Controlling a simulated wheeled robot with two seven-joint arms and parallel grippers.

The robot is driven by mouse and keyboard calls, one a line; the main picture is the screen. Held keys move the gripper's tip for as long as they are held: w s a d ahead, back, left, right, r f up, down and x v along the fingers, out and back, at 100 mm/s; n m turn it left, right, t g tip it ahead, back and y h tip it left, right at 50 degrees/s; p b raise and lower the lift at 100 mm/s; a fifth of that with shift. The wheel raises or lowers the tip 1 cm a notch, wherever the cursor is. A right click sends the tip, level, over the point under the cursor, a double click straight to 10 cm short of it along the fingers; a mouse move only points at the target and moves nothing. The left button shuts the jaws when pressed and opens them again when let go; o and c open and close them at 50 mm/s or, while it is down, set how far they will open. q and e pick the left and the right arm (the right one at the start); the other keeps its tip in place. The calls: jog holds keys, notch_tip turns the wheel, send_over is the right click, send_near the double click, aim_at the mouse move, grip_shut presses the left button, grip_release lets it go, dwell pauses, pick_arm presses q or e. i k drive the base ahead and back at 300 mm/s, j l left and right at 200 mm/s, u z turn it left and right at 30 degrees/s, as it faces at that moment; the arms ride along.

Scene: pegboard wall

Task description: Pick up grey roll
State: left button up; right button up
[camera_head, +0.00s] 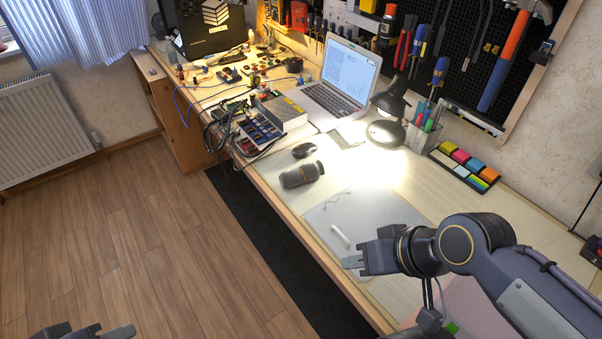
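A dark grey roll (302,174) lies on its side on the desk, near the front edge and just below the black mouse. My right gripper (352,262) is above the desk, below and right of the roll and clearly apart from it. Nothing shows held in it, but the gap between its fingers is not clear. My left gripper (105,331) is at the bottom left edge over the floor, mostly cut off, far from the roll.
A black mouse (304,150), a lamp (386,131) and a laptop (343,82) stand behind the roll. A small white stick (340,235) lies on a translucent mat (375,211). Electronics and cables (232,122) crowd the left. Desk around the roll is mostly clear.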

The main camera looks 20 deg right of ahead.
aim_at(311, 171)
jog(key=i+j, duration=0.25)
jog(key=i, duration=0.15)
jog(key=i+j, duration=0.2)
jog(key=i, duration=0.15)
jog(key=i+j+z, duration=0.25)
jog(key=z, duration=0.2)
jog(key=i+j+z, duration=0.55)
jog(key=j+z, duration=0.3)
jog(key=l+z, duration=0.1)
jog(key=z, duration=0.55)
